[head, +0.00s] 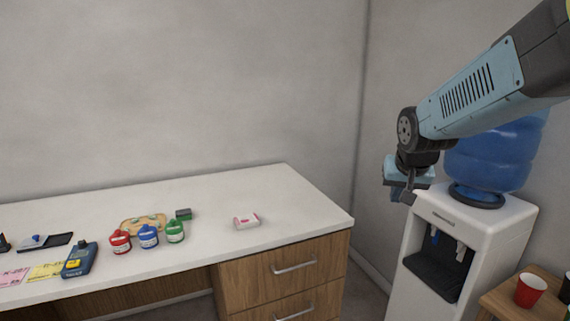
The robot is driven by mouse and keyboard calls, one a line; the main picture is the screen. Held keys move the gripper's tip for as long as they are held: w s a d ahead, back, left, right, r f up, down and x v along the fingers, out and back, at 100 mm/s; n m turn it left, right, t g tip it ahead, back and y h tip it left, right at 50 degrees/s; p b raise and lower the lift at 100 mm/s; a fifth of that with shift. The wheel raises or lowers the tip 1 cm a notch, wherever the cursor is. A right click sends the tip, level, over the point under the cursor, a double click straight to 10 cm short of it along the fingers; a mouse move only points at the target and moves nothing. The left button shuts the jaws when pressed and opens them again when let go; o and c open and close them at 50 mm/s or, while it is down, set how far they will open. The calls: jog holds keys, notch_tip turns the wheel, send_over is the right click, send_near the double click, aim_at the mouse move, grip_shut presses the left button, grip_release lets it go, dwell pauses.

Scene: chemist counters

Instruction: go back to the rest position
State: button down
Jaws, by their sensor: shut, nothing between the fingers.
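My gripper (402,196) hangs at the end of my blue-and-grey arm, on the right of the head view. It is shut and empty, with its fingers pointing down. It is in front of the water dispenser (492,218) in the picture and to the right of the white counter (290,195). It appears to touch nothing, though its distance from the dispenser is hard to judge.
A red cup (530,290) stands on a wooden table (502,302).

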jog(key=s+a+r+n, duration=0.1)
jog(key=s+r, duration=0.1)
jog(key=s, duration=0.6)
jog(key=s+a+r+n+y, duration=0.1)
jog(key=s, duration=0.8)
jog(key=shift+s+a+r+g, duration=0.3)
jog(key=shift+a+r, duration=0.05)
jog(key=shift+r, duration=0.05)
